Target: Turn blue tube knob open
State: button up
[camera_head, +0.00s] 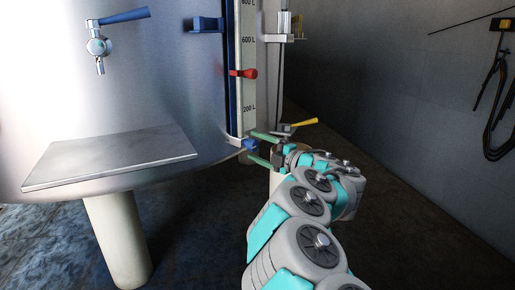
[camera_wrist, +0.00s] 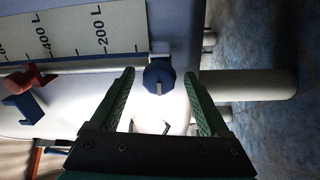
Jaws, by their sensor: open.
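The blue tube knob (camera_head: 250,145) sits at the bottom of the blue gauge tube on the tank. In the wrist view the blue knob (camera_wrist: 159,75) is round with a small light slot or mark near its lower middle. My gripper (camera_head: 258,149) is open, with its green fingers at the knob's height. In the wrist view my gripper (camera_wrist: 157,90) has one finger on each side of the knob, with gaps between. Contact does not show. The knob's far side is hidden.
A scale (camera_head: 248,60) with litre marks runs above, with a red marker (camera_head: 243,73). A yellow-handled valve (camera_head: 303,122) is close to my gripper at the right. A blue-handled tap (camera_head: 98,45) and metal shelf (camera_head: 112,155) are at the left.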

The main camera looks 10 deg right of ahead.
jog(key=v, duration=0.8)
jog(key=shift+p, duration=0.3)
